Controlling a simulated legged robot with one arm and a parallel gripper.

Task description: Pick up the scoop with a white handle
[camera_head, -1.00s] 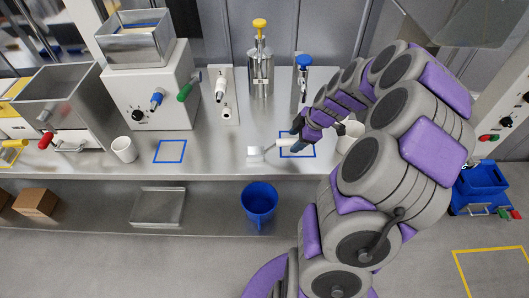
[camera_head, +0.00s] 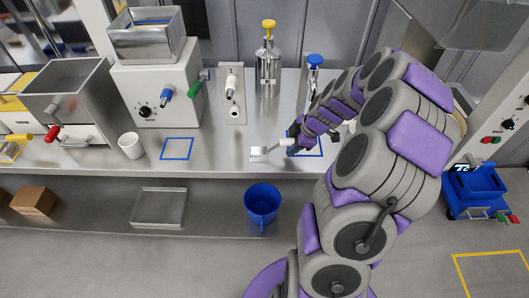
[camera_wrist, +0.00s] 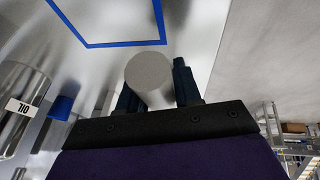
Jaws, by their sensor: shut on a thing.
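The scoop has a small metal head (camera_head: 259,154) and a white handle (camera_head: 284,143). In the head view it is at the front part of the steel counter (camera_head: 220,158), left of a blue square outline (camera_head: 318,151). My gripper (camera_head: 292,141) is shut on the white handle, with the scoop head pointing left. In the wrist view, the round pale end of the handle (camera_wrist: 149,70) sits between the two dark fingers of my gripper (camera_wrist: 156,86). The scoop head is hidden there. I cannot tell whether the scoop touches the counter.
A white cup (camera_head: 131,146) and another blue square outline (camera_head: 177,148) are to the left. Machines stand behind them. A yellow-topped dispenser (camera_head: 268,65) and a blue-topped one (camera_head: 314,75) stand at the back. A blue bucket (camera_head: 262,203) is below the counter edge.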

